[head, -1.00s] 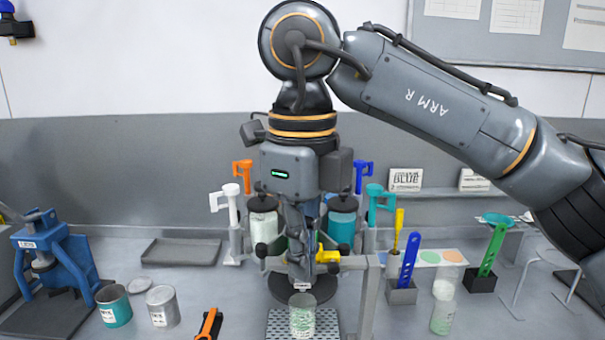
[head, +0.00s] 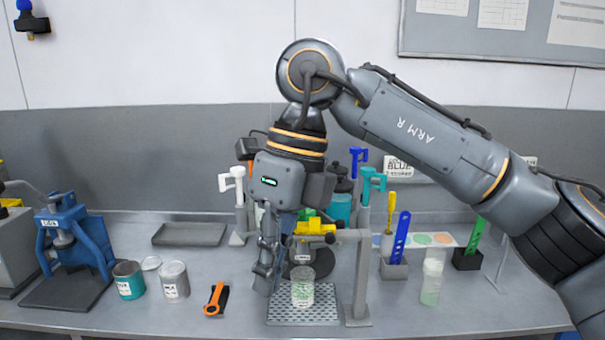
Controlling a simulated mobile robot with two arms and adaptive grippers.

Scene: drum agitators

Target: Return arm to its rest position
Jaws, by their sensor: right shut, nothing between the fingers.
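My right arm comes in from the right and hangs its gripper (head: 266,283) down over the middle of the bench, fingers together and empty. The fingertips are just left of a clear cup with pale green contents (head: 303,289), apart from it as far as I can see. The cup stands on a perforated metal plate (head: 303,318) under a stand with a yellow tap (head: 315,228). The gripper and wrist hide parts of the drums and agitator handles behind. My left gripper is out of view.
A blue press (head: 70,240) stands at left, with two small cans (head: 173,280) and an orange-black tool (head: 216,299) nearby. An empty grey tray (head: 189,234) lies at the back. Blue (head: 401,237) and green (head: 475,240) scoops stand in holders at right. A lidded clear container (head: 431,282) stands in front.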

